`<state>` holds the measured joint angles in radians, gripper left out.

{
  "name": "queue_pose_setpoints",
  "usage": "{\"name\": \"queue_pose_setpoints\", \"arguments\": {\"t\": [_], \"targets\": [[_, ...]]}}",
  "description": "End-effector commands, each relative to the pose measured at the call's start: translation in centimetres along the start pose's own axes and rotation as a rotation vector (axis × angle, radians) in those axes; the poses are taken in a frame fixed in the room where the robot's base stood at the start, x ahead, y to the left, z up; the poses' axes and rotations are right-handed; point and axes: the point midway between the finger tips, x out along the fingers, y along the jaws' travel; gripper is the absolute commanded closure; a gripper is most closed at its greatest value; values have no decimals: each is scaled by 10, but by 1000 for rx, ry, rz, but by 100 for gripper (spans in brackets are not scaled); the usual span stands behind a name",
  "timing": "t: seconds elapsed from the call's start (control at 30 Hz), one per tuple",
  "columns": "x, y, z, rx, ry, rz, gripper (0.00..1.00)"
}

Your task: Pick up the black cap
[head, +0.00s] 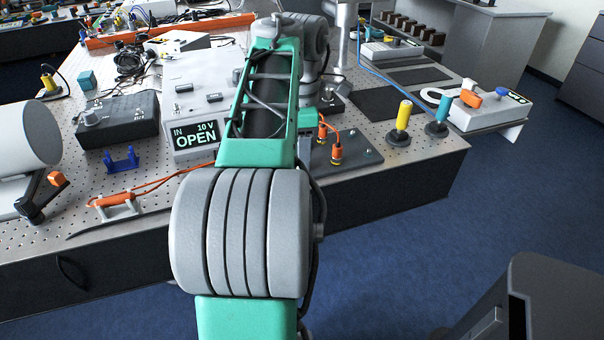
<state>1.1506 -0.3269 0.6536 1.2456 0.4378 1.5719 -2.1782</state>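I cannot make out a black cap for certain in the head view. My teal and grey arm runs up the middle of the picture and covers part of the table. The fingers of my gripper cannot be made out; they seem hidden behind the arm. I cannot see whether anything is held.
A display box (195,136) reading "OPEN" stands left of my arm, with a black box (118,118) further left. An orange tool (113,199) lies near the front edge. Right of my arm are a grey plate (350,160), a yellow-topped post (402,121) and a blue-topped post (441,114).

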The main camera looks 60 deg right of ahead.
Motion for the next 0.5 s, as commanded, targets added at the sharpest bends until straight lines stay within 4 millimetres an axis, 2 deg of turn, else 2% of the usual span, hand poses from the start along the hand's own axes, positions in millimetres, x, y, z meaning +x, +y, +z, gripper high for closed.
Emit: {"name": "queue_pose_setpoints", "arguments": {"t": [0.03,0.07,0.3,0.5], "targets": [[13,0,0,0,-1,3,52],[14,0,0,1,-1,3,52],[13,0,0,0,-1,2,52],[13,0,0,0,-1,2,67]]}}
